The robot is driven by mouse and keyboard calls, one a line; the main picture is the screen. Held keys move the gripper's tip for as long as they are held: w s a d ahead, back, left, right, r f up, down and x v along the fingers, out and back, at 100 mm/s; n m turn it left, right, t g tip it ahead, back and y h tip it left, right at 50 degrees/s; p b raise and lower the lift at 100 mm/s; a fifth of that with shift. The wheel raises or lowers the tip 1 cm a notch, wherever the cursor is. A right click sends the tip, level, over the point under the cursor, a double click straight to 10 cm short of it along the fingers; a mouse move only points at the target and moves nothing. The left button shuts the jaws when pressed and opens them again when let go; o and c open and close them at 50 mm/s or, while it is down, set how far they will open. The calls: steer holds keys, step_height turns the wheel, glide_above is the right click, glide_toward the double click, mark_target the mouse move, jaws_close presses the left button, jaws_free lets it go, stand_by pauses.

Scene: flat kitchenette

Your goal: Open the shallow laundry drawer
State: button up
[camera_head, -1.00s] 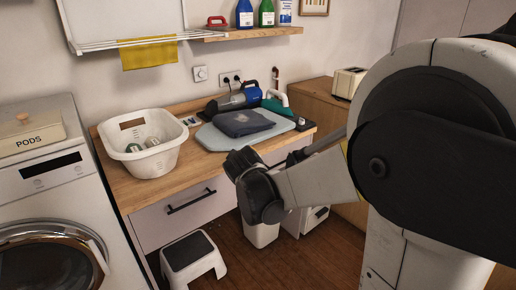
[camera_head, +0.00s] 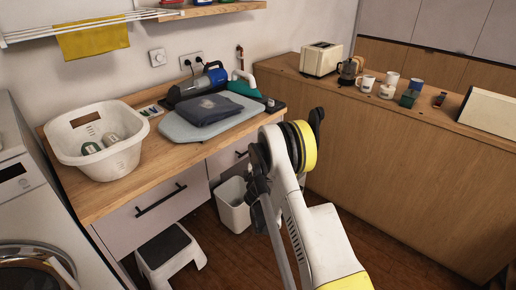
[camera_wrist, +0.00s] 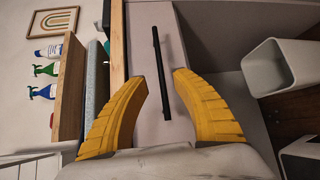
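Two pale drawers with black bar handles sit under the wooden counter. In the head view, the left drawer (camera_head: 140,222) has its handle (camera_head: 160,198) above a step stool, and the right drawer (camera_head: 228,160) is partly behind my arm. Both look closed. In the wrist view, turned sideways, a drawer front (camera_wrist: 150,28) with a black handle (camera_wrist: 158,55) lies ahead, likely the right one. My gripper (camera_wrist: 161,77) is open and empty, its yellow fingers apart, with the handle seen between them, apparently still beyond the tips. The fingers are hidden in the head view.
A white bin (camera_head: 233,206) stands below the right drawer, and the step stool (camera_head: 170,250) below the left. A laundry basket (camera_head: 98,140), folded dark cloth (camera_head: 207,108) and ironing board lie on the counter. A long wooden cabinet (camera_head: 390,165) flanks the right side.

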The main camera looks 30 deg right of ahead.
steer(key=b+x, duration=0.2)
steer(key=x, duration=0.6)
steer(key=shift+w+d+b, duration=0.1)
steer(key=shift+w+b, duration=0.2)
steer(key=shift+w, duration=0.1)
jaws_close()
